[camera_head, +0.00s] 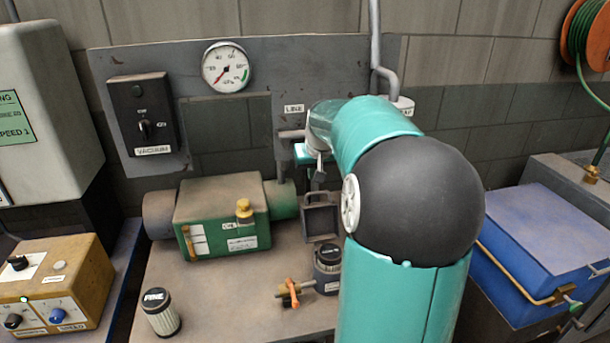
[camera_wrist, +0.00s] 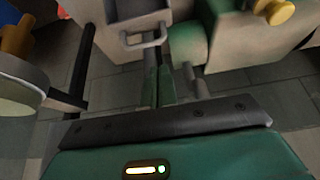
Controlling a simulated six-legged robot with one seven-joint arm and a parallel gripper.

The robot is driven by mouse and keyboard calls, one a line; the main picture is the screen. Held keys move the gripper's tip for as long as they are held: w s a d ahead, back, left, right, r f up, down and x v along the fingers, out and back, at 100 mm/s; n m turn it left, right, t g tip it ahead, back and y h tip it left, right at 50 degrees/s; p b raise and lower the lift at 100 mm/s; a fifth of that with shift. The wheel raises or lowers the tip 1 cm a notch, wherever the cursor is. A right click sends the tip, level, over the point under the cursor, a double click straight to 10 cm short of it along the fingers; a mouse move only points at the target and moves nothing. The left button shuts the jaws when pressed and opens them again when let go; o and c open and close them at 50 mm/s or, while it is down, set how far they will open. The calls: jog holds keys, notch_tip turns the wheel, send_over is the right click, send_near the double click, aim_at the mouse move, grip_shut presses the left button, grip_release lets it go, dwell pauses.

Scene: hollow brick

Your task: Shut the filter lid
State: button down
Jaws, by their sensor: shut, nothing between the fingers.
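A dark grey box-like frame with a handle (camera_head: 320,220), likely the filter housing with its lid, stands on the bench right of the green pump. I cannot clearly tell the lid's angle. The handle and grey panel also show at the top of the wrist view (camera_wrist: 140,12). My gripper (camera_head: 318,183) is just above and behind it in the head view, partly hidden by my arm. In the wrist view its two narrow green fingers (camera_wrist: 157,70) are together and empty, pointing at the handle. Contact cannot be told.
A green pump (camera_head: 222,225) with a yellow knob stands left. A dark-capped canister (camera_head: 327,268) with an orange-handled valve (camera_head: 290,290) stands in front. A loose cartridge (camera_head: 161,312) stands front left. A blue box (camera_head: 545,235) is right. The bench middle is clear.

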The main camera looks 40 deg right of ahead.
jog(key=x, duration=0.8)
jog(key=shift+f, duration=0.1)
jog(key=shift+s+a, duration=0.15)
jog(key=shift+a, duration=0.05)
